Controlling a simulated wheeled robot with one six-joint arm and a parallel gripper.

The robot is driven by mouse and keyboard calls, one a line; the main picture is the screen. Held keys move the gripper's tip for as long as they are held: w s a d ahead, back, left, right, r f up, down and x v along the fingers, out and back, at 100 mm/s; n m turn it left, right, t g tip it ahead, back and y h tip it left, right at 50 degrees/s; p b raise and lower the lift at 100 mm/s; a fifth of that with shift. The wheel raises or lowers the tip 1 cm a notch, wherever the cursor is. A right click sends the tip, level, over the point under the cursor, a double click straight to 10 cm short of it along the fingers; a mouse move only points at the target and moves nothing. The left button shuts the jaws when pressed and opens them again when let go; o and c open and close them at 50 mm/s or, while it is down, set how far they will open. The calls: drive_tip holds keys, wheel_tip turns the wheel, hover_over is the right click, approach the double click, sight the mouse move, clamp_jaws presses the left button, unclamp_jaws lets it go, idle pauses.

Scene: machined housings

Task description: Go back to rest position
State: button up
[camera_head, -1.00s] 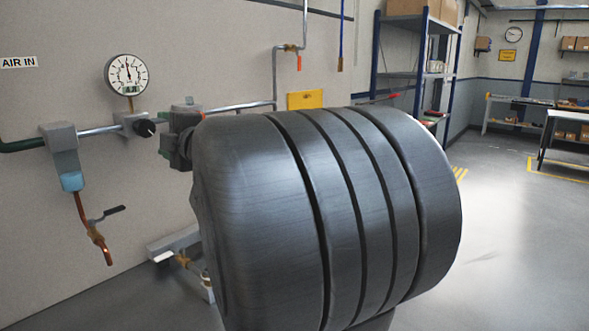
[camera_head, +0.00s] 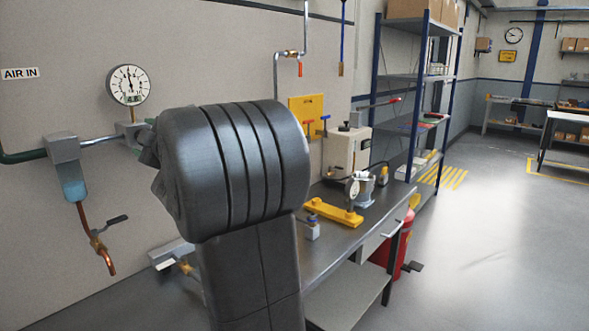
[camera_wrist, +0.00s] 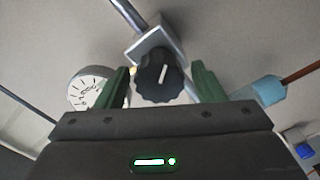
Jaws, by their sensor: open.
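My gripper (camera_wrist: 160,70) shows in the wrist view with its two green fingers apart, one on each side of a black knob (camera_wrist: 158,82). The knob carries a white mark and sits on a grey regulator block (camera_wrist: 155,45). Nothing is held, and I cannot tell how far the fingertips are from the knob.
A grey valve block (camera_head: 63,148) with a copper pipe (camera_head: 97,245) is on the wall at left. A workbench (camera_head: 335,240) with a yellow fixture (camera_head: 333,212) is right of my arm, with a red extinguisher (camera_head: 397,245) beside it. Open floor lies further right.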

drive_tip(key=m+p, duration=0.1)
drive_tip(key=m, duration=0.1)
drive_tip(key=m+p, duration=0.3)
drive_tip(key=m, duration=0.2)
drive_tip(key=shift+w+r, duration=0.1)
drive_tip(key=shift+r, duration=0.15)
drive_tip(key=shift+d+m+p, duration=0.1)
drive_tip(key=shift+m+p, duration=0.4)
drive_tip(key=shift+d+f+m, duration=0.2)
drive_tip(key=shift+m, duration=0.1)
drive_tip(key=shift+b+v, duration=0.35)
drive_tip(key=shift+v, duration=0.9)
